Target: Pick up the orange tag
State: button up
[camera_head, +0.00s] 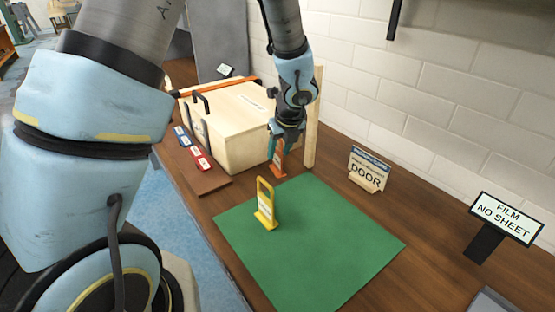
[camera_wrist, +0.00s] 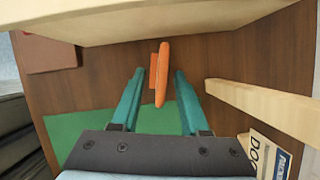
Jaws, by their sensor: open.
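The orange tag (camera_head: 280,160) stands upright on the brown table beside the front of the pale wooden box. In the wrist view the orange tag (camera_wrist: 162,73) shows from above as a narrow shape. My gripper (camera_head: 283,145) is over the tag, pointing down. In the wrist view its two teal fingers (camera_wrist: 159,80) are apart, with the tag between them and gaps on both sides. The lower part of the tag is visible under the fingers in the head view; its top is partly hidden by them.
A pale wooden box (camera_head: 236,125) is close behind the tag, and a wooden post (camera_head: 312,140) stands right of it. A yellow tag (camera_head: 265,205) stands on the green mat (camera_head: 320,250). A DOOR sign (camera_head: 368,170) stands to the right. Several small tags (camera_head: 193,148) lie left of the box.

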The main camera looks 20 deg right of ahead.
aim_at(276, 168)
jog(key=shift+x, duration=1.25)
grip_shut()
